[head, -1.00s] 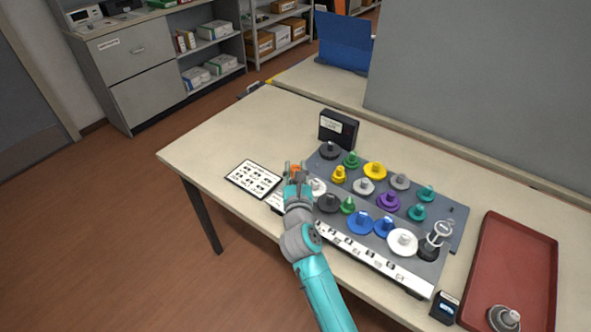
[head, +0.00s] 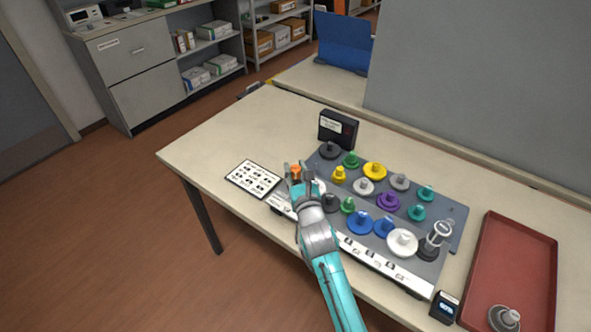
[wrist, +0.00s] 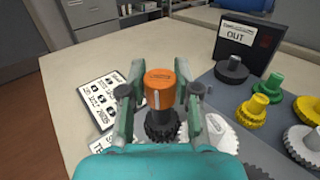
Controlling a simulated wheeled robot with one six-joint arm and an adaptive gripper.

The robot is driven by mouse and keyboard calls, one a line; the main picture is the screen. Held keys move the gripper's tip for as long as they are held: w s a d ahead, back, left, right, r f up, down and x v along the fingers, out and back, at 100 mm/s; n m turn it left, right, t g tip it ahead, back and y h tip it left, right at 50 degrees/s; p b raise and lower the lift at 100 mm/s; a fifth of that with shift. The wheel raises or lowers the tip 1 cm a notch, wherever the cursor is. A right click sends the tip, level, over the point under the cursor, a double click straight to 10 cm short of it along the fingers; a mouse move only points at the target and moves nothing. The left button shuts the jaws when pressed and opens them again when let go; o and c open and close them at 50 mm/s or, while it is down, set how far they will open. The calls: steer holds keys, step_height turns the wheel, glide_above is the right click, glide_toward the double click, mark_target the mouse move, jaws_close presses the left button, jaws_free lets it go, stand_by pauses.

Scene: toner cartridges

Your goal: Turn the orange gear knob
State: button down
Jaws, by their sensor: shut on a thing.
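The orange gear knob (wrist: 160,88) stands upright between the two fingers of my gripper (wrist: 160,92) in the wrist view, with a black toothed gear (wrist: 162,125) below its orange cap. A pale line marks the cap's near side. In the head view the orange cap (head: 296,169) shows at the tip of my gripper (head: 299,172), at the board's left corner. My gripper is shut on the knob, one finger on each side. The lower part of the gear is partly hidden by my wrist.
A grey board (head: 455,211) holds several coloured gear knobs close to the right, including a white one (wrist: 218,132). A black box marked OUT (wrist: 246,42) stands behind. A printed card (head: 253,179) lies left. A red tray (head: 515,247) is far right.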

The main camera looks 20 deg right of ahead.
steer(key=c, duration=0.8)
jaws_free()
steer(key=s, duration=0.8)
steer(key=s+a, duration=0.1)
steer(key=s, duration=0.3)
